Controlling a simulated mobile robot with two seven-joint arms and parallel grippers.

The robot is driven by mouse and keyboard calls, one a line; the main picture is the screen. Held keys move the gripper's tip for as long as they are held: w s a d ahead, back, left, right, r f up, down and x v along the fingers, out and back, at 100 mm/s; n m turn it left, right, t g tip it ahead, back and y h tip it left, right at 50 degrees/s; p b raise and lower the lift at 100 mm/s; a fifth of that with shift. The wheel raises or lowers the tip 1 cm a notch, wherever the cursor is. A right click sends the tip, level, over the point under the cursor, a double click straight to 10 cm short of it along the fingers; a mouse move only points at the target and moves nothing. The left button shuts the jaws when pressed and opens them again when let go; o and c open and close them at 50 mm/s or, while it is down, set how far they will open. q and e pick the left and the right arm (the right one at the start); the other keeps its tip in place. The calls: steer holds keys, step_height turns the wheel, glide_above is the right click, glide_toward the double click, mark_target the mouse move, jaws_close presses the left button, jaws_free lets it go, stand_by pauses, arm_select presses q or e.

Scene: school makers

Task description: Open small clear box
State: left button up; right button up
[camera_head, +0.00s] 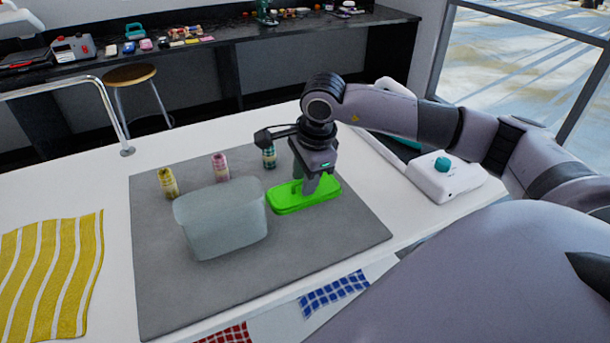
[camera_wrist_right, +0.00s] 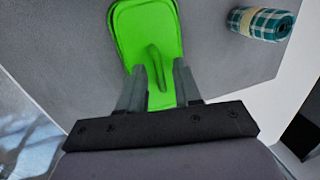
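The small clear box (camera_head: 222,225) stands on the grey mat, pale and see-through, with its top uncovered. A bright green lid (camera_head: 282,203) with a raised handle lies on the mat just right of the box, apart from it. My right gripper (camera_head: 309,189) is down over the lid. In the right wrist view, its two fingers (camera_wrist_right: 157,88) are spread, with the lid's handle (camera_wrist_right: 157,65) between and just beyond the tips; contact with the handle cannot be told. The lid also fills the middle of that view (camera_wrist_right: 143,24). My left gripper is not in view.
Yellow (camera_head: 168,182), pink (camera_head: 220,167) and teal (camera_head: 269,158) small rolls stand behind the box. A yellow striped cloth (camera_head: 52,270) lies left of the mat (camera_head: 160,290). A white device with a teal knob (camera_head: 445,178) sits at right. The mat's front is clear.

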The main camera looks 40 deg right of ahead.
mark_target(314, 198)
steer(key=shift+r, duration=0.15)
steer(key=v, duration=1.2)
steer(key=shift+s, duration=0.1)
